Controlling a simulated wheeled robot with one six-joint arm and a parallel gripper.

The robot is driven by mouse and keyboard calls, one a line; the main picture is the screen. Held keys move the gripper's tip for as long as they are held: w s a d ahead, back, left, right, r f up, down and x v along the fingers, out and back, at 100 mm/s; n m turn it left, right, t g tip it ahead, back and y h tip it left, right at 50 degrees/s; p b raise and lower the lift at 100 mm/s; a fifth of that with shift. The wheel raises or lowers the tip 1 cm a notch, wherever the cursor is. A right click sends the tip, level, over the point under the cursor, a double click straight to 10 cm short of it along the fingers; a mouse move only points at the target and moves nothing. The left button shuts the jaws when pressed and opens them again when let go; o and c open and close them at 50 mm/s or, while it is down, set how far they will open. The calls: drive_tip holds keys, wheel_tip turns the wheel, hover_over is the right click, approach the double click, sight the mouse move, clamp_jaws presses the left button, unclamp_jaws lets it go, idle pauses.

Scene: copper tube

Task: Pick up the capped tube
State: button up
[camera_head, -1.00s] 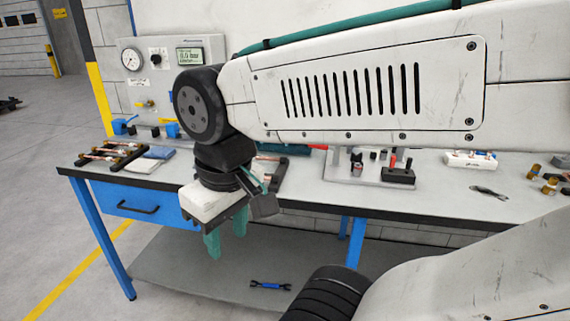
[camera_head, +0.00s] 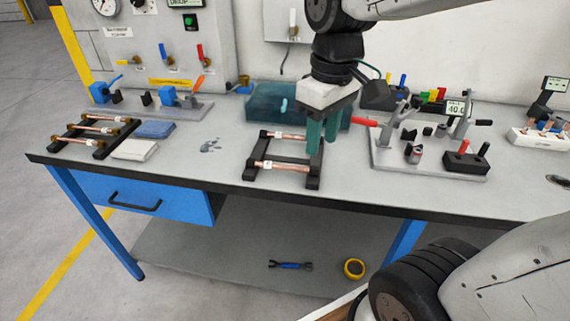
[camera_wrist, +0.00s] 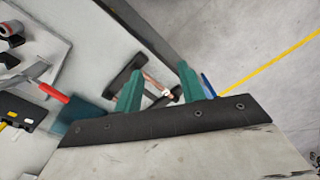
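A black rack (camera_head: 249,172) in the middle of the bench holds two copper tubes with white labels. The rear tube (camera_head: 286,136) lies just left of my gripper, and the front tube (camera_head: 280,167) lies lower in the picture. Part of the rack and copper tubing (camera_wrist: 152,82) shows between the fingers in the wrist view. Another black rack (camera_head: 68,133) at the left holds copper tubes (camera_head: 98,130) with brass-coloured ends. I cannot tell for sure which tube is the capped one. My gripper (camera_head: 318,148), with teal fingers, is open and empty above the middle rack's right side.
A teal translucent bin (camera_head: 262,112) stands behind the middle rack. A grey fixture plate (camera_head: 385,160) with upright parts and a red handle is close on the right. Blue (camera_head: 155,129) and white cloths (camera_head: 135,150) lie at the left. Bare bench (camera_head: 215,165) lies between.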

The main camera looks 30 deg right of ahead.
sight(282, 167)
drive_tip(key=w+a+f+n+g, duration=0.1)
drive_tip(key=w+f+n, duration=0.25)
drive_tip(key=w, duration=0.35)
drive_tip(key=w+f+n+g, duration=0.1)
drive_tip(key=w+f+n, duration=0.25)
drive_tip(key=w, duration=0.35)
drive_tip(key=shift+m+y, duration=0.3)
drive_tip(key=x, duration=0.5)
drive_tip(key=w+x, duration=0.1)
drive_tip(key=x, duration=0.2)
drive_tip(key=shift+a+f, duration=0.15)
drive_tip(key=shift+a, duration=0.05)
clamp_jaws()
